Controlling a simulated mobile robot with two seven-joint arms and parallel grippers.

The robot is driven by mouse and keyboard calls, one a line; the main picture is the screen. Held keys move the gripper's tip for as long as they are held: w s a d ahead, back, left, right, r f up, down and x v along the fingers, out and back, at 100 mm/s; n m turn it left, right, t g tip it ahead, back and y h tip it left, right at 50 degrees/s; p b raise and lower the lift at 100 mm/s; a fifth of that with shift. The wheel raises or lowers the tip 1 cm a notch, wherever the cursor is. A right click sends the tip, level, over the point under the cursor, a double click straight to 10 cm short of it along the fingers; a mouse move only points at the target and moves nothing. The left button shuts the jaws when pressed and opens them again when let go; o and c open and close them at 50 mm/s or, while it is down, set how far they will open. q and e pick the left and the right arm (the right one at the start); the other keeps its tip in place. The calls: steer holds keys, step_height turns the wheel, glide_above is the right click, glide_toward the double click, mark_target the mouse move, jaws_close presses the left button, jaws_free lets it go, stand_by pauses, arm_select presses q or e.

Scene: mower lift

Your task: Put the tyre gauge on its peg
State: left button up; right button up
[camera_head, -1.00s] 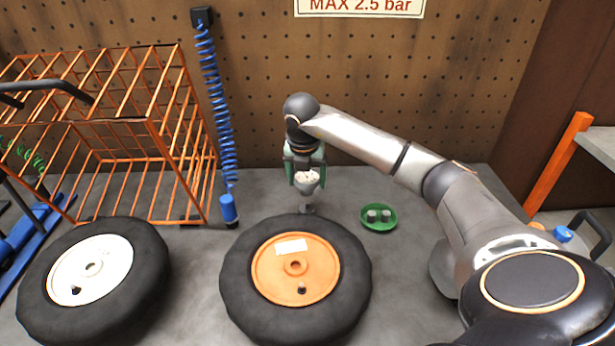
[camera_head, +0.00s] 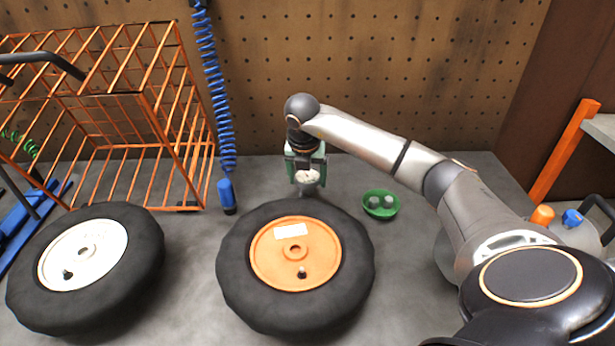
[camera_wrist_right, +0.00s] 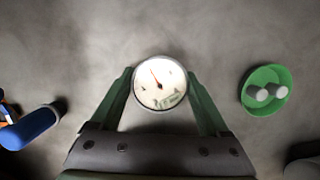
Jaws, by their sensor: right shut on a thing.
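The tyre gauge (camera_head: 307,177) has a round white dial and sits between the fingers of my right gripper (camera_head: 306,166), behind the orange-rimmed wheel. In the right wrist view the gauge dial (camera_wrist_right: 160,83) faces the camera, with the green fingers of my right gripper (camera_wrist_right: 160,100) shut on both its sides. The gauge is over the grey bench top; whether its lower end touches the bench cannot be told. The peg for the gauge cannot be made out in these views. My left gripper is not in view.
The orange-rimmed wheel (camera_head: 262,305) and the white-rimmed wheel (camera_head: 140,293) lie in front. A green dish (camera_head: 393,211) with two grey caps is to the gauge's right. A blue coiled hose (camera_head: 217,90) and an orange wire rack (camera_head: 163,95) stand left. The pegboard (camera_head: 400,90) is behind.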

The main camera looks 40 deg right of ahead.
stand_by(0.7)
steer(key=shift+f, duration=0.55)
stand_by(0.4)
steer(key=o, duration=1.4)
steer(key=shift+c, duration=0.2)
